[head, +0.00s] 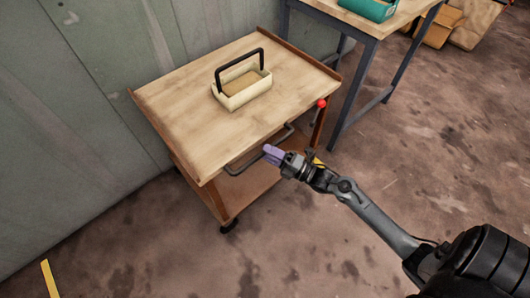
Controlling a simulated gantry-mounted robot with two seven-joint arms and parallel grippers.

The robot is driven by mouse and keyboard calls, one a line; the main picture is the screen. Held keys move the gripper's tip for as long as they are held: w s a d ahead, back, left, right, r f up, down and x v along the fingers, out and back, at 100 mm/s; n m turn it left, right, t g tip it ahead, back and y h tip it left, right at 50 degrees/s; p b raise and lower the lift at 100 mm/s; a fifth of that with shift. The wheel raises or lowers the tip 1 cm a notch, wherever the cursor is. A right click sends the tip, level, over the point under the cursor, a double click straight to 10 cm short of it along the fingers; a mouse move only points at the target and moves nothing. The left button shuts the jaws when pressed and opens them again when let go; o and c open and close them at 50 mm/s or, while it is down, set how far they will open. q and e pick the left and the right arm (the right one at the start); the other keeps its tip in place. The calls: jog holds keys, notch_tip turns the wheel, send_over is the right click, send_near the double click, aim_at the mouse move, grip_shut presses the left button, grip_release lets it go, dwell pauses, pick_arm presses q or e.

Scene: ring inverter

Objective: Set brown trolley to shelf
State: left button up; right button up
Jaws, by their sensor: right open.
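The brown trolley (185,110) stands against the grey wall with a light wooden top, brown side edges and a lower shelf (238,188). Its dark push handle (245,168) runs along the near side. A cream box (243,90) with a black carrying handle sits on the top. My right gripper (270,151) is at the trolley's handle, near its middle, with purple fingertips. The fingers overlap the handle in the picture, and I cannot tell if they touch it. My left gripper is not in view.
A workbench (362,25) with dark legs and a green bin (370,8) stands behind on the right. Brown boxes (440,28) lie at the top right. A red knob (322,103) is at the trolley's right corner. The stained floor in front is clear.

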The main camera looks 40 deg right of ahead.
jog(key=shift+x, duration=0.8)
grip_shut()
